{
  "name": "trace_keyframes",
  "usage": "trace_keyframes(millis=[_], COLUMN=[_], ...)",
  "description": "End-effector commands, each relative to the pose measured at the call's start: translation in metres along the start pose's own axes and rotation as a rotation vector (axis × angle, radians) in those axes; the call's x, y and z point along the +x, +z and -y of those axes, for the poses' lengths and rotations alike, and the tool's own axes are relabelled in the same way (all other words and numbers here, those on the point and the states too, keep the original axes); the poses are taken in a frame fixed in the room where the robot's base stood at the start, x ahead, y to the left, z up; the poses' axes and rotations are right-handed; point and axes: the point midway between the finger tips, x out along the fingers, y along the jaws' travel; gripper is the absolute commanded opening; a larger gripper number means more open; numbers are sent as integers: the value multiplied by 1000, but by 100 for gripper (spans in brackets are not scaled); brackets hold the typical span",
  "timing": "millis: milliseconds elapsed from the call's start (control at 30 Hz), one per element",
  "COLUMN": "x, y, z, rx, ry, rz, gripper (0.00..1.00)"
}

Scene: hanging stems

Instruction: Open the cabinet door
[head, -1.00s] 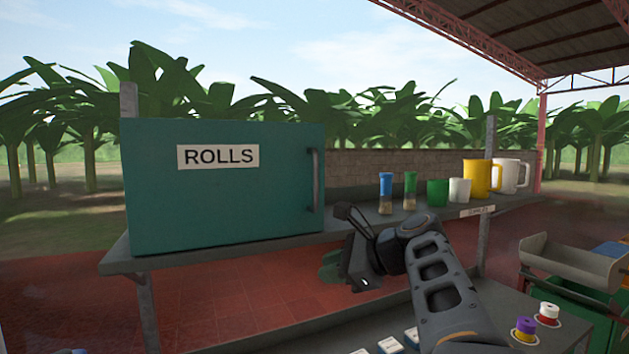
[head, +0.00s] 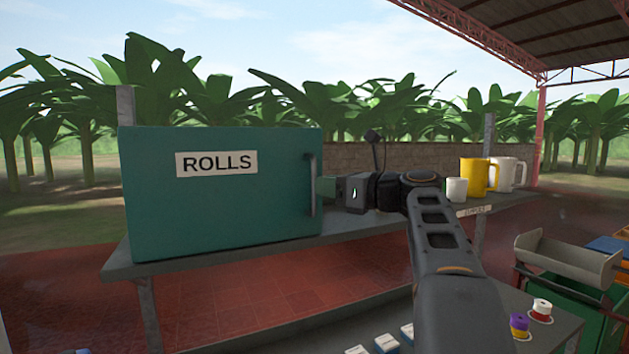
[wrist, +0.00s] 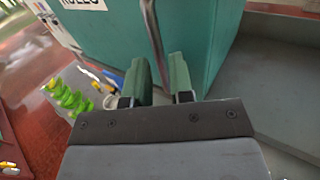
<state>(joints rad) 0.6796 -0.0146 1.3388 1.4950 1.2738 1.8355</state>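The teal cabinet (head: 220,205) labelled ROLLS stands on a grey shelf, its door shut. Its dark upright bar handle (head: 311,185) is near the door's right edge. In the head view my gripper (head: 324,188) is level with the handle, just to its right, with the arm reaching up from the lower right. In the wrist view the two green fingers of my gripper (wrist: 160,62) are apart, and the handle (wrist: 151,30) runs down into the gap between them. I cannot tell whether either finger touches it. The cabinet (wrist: 105,45) fills the top of that view.
A white cup (head: 456,189), a yellow mug (head: 473,176) and a white mug (head: 503,173) stand on the shelf (head: 190,255) to the right of my gripper. Spools (head: 520,325) and small boxes lie on a lower surface in front. The space before the door looks open.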

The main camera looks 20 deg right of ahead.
Motion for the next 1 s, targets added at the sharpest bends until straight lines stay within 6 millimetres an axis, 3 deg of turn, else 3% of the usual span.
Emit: trace_keyframes(millis=[100, 300, 700, 900, 1000], x=[17, 32, 36, 36, 36], y=[1, 0, 0, 0, 0], z=[-1, 0, 0, 0, 0], rx=[1, -1, -2, -1, -1], ry=[4, 1, 0, 0, 0], rz=[-1, -1, -1, -1, -1], gripper=[21, 21, 21, 2, 0])
